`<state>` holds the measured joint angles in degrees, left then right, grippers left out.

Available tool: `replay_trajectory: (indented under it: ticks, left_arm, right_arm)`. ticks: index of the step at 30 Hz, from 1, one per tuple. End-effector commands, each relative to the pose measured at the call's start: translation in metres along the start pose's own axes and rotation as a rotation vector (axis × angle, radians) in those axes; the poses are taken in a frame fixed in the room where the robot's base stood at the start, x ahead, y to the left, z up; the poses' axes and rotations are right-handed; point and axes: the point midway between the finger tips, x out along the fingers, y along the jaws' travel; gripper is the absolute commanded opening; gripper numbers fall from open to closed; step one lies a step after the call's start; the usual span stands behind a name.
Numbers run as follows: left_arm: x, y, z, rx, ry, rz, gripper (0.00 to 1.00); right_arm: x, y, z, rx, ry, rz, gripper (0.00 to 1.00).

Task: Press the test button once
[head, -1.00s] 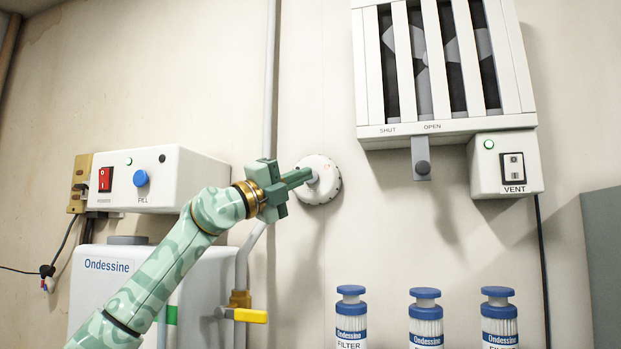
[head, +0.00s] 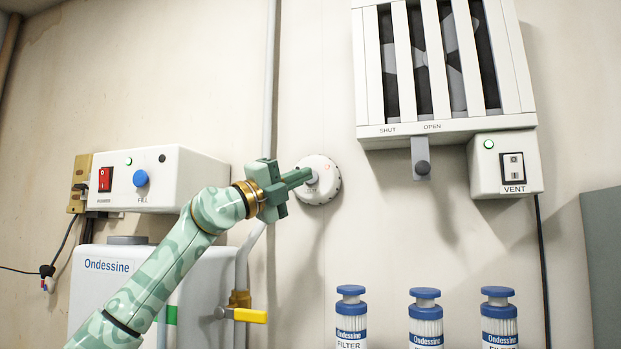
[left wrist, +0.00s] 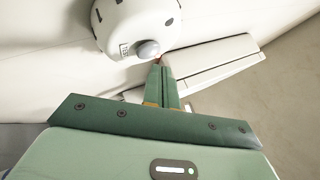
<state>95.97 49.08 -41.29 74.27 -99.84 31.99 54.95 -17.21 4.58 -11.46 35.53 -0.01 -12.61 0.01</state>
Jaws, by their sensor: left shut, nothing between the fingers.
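A round white wall unit (head: 328,182) holds the small grey test button, which in the left wrist view is a rounded grey knob (left wrist: 148,48) beside a small label. My left gripper (head: 309,173) is shut and empty, its fingertips in front of the unit close to the button. In the left wrist view the shut fingers (left wrist: 160,66) end just beside and below the button; I cannot tell whether they touch it. The fingers partly hide the button in the head view. My right gripper is not in view.
A control box (head: 170,180) with a red switch and blue FILL knob is at left, above a white tank (head: 95,300). A louvred vent (head: 440,128) and its VENT switch box (head: 482,178) are upper right. Several blue-capped filters (head: 425,325) stand below. A vertical pipe (head: 270,80) runs left of the unit.

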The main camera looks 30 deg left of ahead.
Motion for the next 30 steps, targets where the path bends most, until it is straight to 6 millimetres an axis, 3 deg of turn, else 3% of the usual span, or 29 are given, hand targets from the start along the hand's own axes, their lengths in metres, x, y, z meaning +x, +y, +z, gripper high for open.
replay_trajectory:
  ticks: [30]
  left_arm:
    - [0.008, 0.005, 0.005, -0.001, 0.0, 0.0, 0.0]
  right_arm:
    - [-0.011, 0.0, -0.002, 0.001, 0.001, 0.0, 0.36]
